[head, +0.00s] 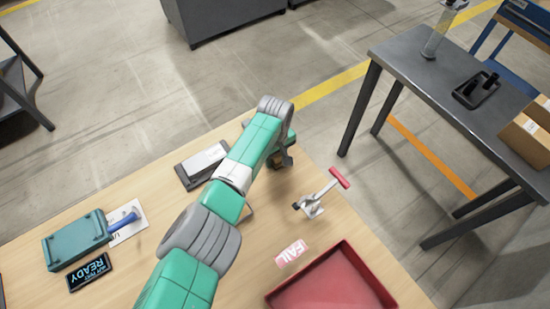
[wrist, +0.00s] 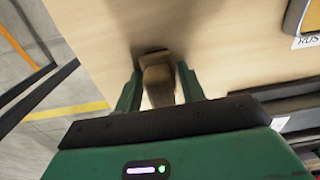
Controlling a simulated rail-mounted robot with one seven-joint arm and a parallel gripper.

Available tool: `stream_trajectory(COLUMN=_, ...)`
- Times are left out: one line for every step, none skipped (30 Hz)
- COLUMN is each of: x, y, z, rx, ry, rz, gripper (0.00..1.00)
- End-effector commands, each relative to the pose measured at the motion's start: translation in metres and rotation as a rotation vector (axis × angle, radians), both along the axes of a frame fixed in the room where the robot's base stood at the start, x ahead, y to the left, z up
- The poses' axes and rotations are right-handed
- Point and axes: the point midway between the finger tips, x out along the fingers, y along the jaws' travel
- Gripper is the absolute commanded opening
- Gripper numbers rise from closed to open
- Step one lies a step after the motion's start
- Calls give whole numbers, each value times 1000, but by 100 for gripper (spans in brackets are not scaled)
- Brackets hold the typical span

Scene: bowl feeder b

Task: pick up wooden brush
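The wooden brush (wrist: 157,82) appears as a brown, blocky piece on the light wood table, between the two fingers of my gripper (wrist: 160,72) in the wrist view. A finger stands on each side of it, with a narrow gap visible on the right side. The fingers look open and I see no firm grip on it. In the head view my gripper (head: 283,155) is low at the table's far right edge. My arm and gripper hide most of the brush there.
A grey block (head: 203,160) lies close left of my gripper. A red-handled clamp (head: 322,192) stands to the right, with a FAIL sign (head: 291,253) and a red tray (head: 330,285) nearer. A teal box (head: 75,240) and READY display (head: 90,272) are at left.

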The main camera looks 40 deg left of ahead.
Motion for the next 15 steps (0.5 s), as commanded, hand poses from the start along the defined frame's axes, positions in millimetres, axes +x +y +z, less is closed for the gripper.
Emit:
stream_trajectory(x=0, y=0, z=0, rx=0, ry=0, rz=0, gripper=29)
stream_trajectory(x=0, y=0, z=0, rx=0, ry=0, rz=0, gripper=23)
stream_trajectory(x=0, y=0, z=0, rx=0, ry=0, rz=0, gripper=15)
stream_trajectory(x=0, y=0, z=0, rx=0, ry=0, rz=0, gripper=10)
stream_trajectory(x=0, y=0, z=0, rx=0, ry=0, rz=0, gripper=7)
stream_trajectory(x=0, y=0, z=0, rx=0, ry=0, rz=0, gripper=7)
stream_trajectory(x=0, y=0, z=0, rx=0, ry=0, rz=0, gripper=7)
stream_trajectory(x=0, y=0, z=0, rx=0, ry=0, rz=0, gripper=7)
stream_trajectory(x=0, y=0, z=0, rx=0, ry=0, rz=0, gripper=7)
stream_trajectory(x=0, y=0, z=0, rx=0, ry=0, rz=-1, gripper=7)
stream_trajectory(x=0, y=0, z=0, rx=0, ry=0, rz=0, gripper=7)
stream_trajectory(x=0, y=0, z=1, rx=0, ry=0, rz=-1, gripper=7)
stream_trajectory(x=0, y=0, z=3, rx=0, ry=0, rz=-1, gripper=7)
stream_trajectory(x=0, y=0, z=5, rx=0, ry=0, rz=-1, gripper=7)
stream_trajectory(x=0, y=0, z=9, rx=0, ry=0, rz=-1, gripper=7)
